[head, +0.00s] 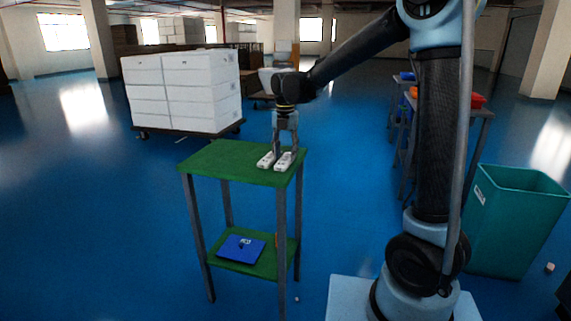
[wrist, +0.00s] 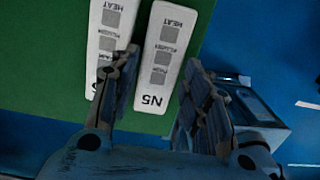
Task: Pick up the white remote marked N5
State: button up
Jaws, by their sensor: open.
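Two white remotes lie side by side on the green table top (head: 225,158). In the wrist view the remote plainly marked N5 (wrist: 160,62) is near the table's edge, between the spread fingers of my gripper (wrist: 163,60). The other remote (wrist: 107,38) lies to its left, partly hidden by the left finger; its end mark is only partly readable. In the head view my gripper (head: 284,152) points down over the two remotes (head: 265,160), (head: 285,161). It is open and holds nothing. Whether a finger touches a remote cannot be told.
The table's lower shelf holds a blue item (head: 241,248). A stack of white boxes (head: 182,92) stands on a cart behind the table. A teal bin (head: 515,220) stands at right, near another table with orange and blue containers (head: 478,101). Blue floor is clear at left.

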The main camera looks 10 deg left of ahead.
jog(key=shift+s+f, duration=0.1)
jog(key=shift+f, duration=0.95)
jog(key=c, duration=0.8)
jog(key=shift+o, duration=0.2)
jog(key=shift+r, duration=0.1)
